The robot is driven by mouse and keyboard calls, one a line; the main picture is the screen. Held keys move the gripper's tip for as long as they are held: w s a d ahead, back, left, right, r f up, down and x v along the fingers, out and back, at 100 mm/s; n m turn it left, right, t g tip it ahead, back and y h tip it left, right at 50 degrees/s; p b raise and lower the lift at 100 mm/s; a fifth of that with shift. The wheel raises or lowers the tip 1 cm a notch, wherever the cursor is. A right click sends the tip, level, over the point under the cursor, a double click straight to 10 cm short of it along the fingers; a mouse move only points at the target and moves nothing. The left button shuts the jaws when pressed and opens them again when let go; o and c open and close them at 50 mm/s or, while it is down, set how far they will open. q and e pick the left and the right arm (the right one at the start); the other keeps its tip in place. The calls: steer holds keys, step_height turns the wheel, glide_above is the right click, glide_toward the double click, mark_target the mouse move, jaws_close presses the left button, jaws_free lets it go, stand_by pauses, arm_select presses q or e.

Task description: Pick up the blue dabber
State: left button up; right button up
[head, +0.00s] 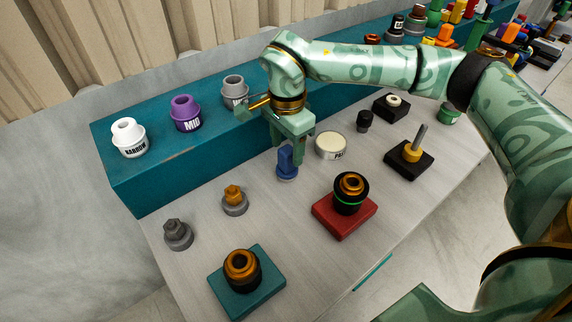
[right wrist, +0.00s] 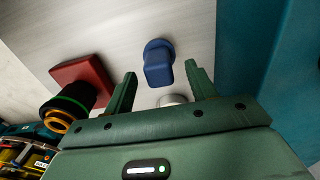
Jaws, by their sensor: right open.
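My right gripper (head: 287,155) points down over the dabber in the head view. Its two fingers are spread and empty in the right wrist view (right wrist: 160,68). I cannot tell whether a finger touches the dabber. My left gripper does not show.
A white-topped tin (head: 331,146) stands close to the right of the dabber. A red block with a black and copper piece (head: 341,219) is in front. An orange dabber (head: 235,197) stands to the left. A teal raised ledge (head: 165,168) runs behind.

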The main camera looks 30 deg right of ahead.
step_height(320, 180, down, 4)
steer(key=shift+f+b, duration=0.25)
steer(key=shift+b, duration=0.55)
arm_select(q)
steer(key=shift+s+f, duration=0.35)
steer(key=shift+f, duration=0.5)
arm_select(e)
steer(key=shift+r, duration=0.15)
steer(key=c, duration=1.1)
steer(key=shift+o, duration=0.2)
steer(key=shift+r+p, duration=0.45)
steer(key=shift+r, duration=0.15)
steer(key=r+p, duration=0.1)
steer(key=r, duration=0.2)
steer(key=shift+s+r+p, duration=0.1)
steer(key=shift+s+p, duration=0.1)
steer(key=shift+p, duration=0.1)
arm_select(q)
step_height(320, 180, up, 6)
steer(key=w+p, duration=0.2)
steer(key=p, duration=0.2)
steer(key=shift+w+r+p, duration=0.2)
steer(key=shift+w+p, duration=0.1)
arm_select(e)
steer(key=s+a+r, duration=0.2)
steer(key=s+r, duration=0.6)
steer(key=s, duration=0.5)
steer(key=shift+s+r, duration=0.3)
